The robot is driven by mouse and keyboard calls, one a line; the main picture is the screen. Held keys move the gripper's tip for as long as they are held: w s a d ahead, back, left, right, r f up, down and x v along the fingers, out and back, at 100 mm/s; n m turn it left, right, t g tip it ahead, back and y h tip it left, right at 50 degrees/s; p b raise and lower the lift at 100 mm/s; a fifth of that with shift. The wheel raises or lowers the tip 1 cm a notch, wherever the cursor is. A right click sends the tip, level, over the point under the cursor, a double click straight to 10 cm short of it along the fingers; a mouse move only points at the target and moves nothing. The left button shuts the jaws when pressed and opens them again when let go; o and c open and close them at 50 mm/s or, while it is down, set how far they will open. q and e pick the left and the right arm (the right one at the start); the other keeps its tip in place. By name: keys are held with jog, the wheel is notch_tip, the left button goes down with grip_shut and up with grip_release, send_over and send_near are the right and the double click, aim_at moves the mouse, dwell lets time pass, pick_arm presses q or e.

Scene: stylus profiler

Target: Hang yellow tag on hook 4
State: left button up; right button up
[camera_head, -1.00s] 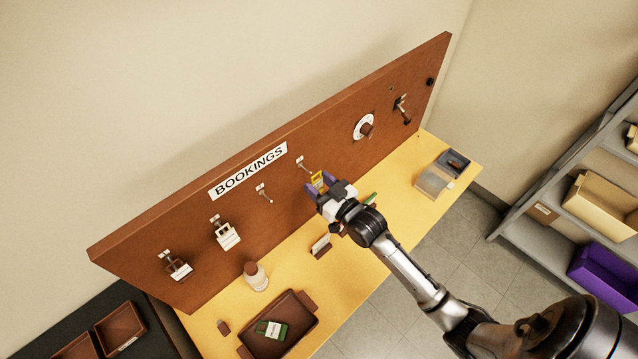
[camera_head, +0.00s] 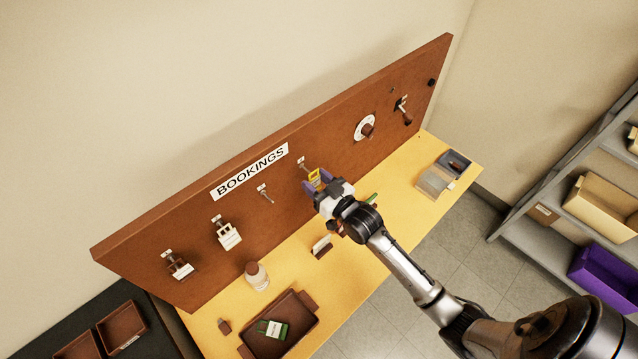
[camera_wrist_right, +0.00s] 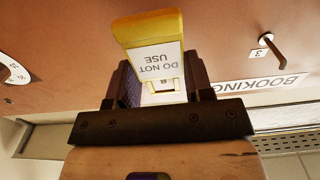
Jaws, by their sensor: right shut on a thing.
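The yellow tag (camera_head: 313,175) is between the fingers of my right gripper (camera_head: 318,182), which is shut on it close to the board. In the right wrist view, the yellow tag (camera_wrist_right: 150,30) has a white face reading "DO NOT USE", upside down in the picture. Hook 4 (camera_head: 302,165), the fourth from the left, is just up and left of the tag in the head view. Its lower part is hard to make out behind the tag, and I cannot tell whether they touch. My left gripper is not in view.
Hook 3 (camera_head: 266,195) is bare. White tags hang on the two leftmost hooks (camera_head: 229,236). A round dial (camera_head: 366,127) is on the brown board right of the gripper. A bottle (camera_head: 257,277) and a brown tray (camera_head: 302,337) stand on the yellow bench below.

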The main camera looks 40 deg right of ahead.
jog(key=shift+w, duration=1.35)
jog(key=shift+f, duration=0.25)
jog(key=shift+f, duration=0.2)
jog(key=o, duration=1.3)
